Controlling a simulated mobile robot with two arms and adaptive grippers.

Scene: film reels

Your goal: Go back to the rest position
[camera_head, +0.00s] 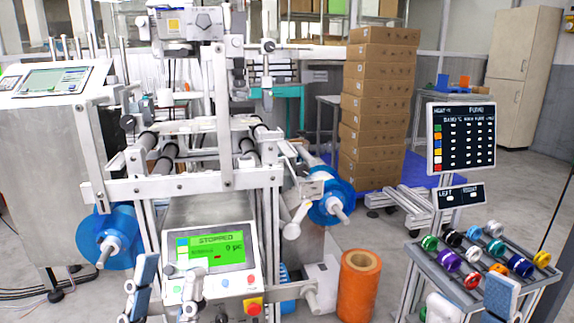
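My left gripper (168,280) shows at the bottom left, in front of the machine's control panel. Its two fingers stand apart with nothing seen between them, and the left finger has a blue pad. My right gripper (471,300) shows at the bottom right, in front of the reel rack. A blue-padded finger is at its right and a pale finger at its left, with a gap between them. Its lower part is cut off by the frame edge. Neither gripper is seen holding anything.
The machine (180,187) fills the left and middle; its panel (217,250) reads STOPPED. Blue film reels (331,201) sit on its sides. An orange roll (358,284) stands on the floor. A rack (545,277) holds several small coloured reels under a dark board (461,137). Boxes (376,120) are stacked behind.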

